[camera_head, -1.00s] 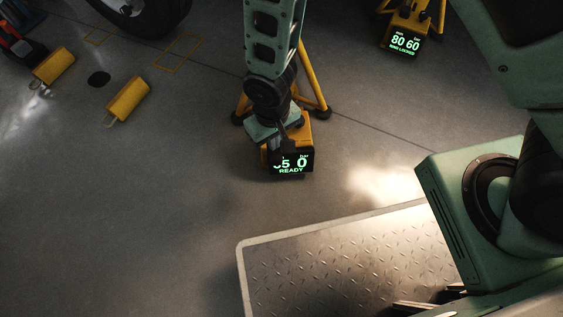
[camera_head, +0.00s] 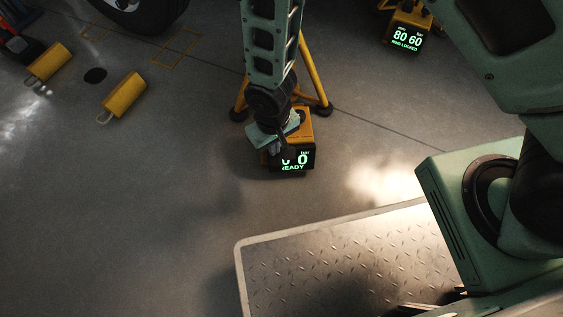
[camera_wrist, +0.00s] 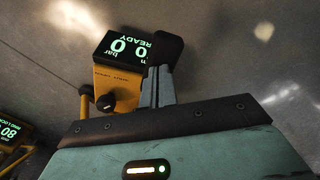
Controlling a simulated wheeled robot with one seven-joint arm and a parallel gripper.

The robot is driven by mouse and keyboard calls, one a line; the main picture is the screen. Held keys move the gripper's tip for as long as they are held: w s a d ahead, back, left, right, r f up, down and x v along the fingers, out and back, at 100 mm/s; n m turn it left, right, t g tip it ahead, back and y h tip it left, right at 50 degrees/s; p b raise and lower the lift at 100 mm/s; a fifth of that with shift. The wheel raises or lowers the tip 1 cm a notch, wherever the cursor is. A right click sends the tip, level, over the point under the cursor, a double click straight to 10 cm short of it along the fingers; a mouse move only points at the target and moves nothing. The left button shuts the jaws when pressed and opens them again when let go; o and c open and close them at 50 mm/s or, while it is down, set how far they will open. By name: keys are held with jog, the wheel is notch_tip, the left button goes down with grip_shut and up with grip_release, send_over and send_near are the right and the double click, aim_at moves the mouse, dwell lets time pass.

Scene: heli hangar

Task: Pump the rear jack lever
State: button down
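A yellow jack (camera_head: 300,128) with splayed tripod legs stands on the floor. Its black display (camera_head: 297,160) shows a green 0, "bar" and READY, partly covered by my gripper. My gripper (camera_head: 287,148) reaches down over the front of this jack. The wrist view shows the jack body (camera_wrist: 117,82) and display (camera_wrist: 126,47) upside down, just beyond my gripper (camera_wrist: 165,55). The fingers look closed together, with nothing visible between them. A round black knob (camera_wrist: 103,102) sits on the jack beside the fingers. I cannot make out the pump lever; it may be hidden by my gripper.
A second yellow jack (camera_head: 408,27) at upper right shows 80 60 and RING LOCKED. Two yellow chocks (camera_head: 123,94) (camera_head: 44,64) lie at left, below a tyre (camera_head: 140,12). A tread-plate platform (camera_head: 330,265) fills the lower middle.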

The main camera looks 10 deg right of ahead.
notch_tip(320, 180, down, 3)
jog(key=shift+f+b, duration=0.15)
jog(key=shift+b, duration=0.65)
notch_tip(320, 180, up, 9)
jog(key=p, duration=0.8)
jog(key=shift+f, duration=0.3)
jog(key=shift+f+b, duration=2.5)
jog(key=shift+f, duration=1.85)
notch_tip(320, 180, up, 9)
jog(key=p, duration=0.8)
jog(key=shift+f, duration=0.1)
notch_tip(320, 180, up, 5)
jog(key=p, duration=0.4)
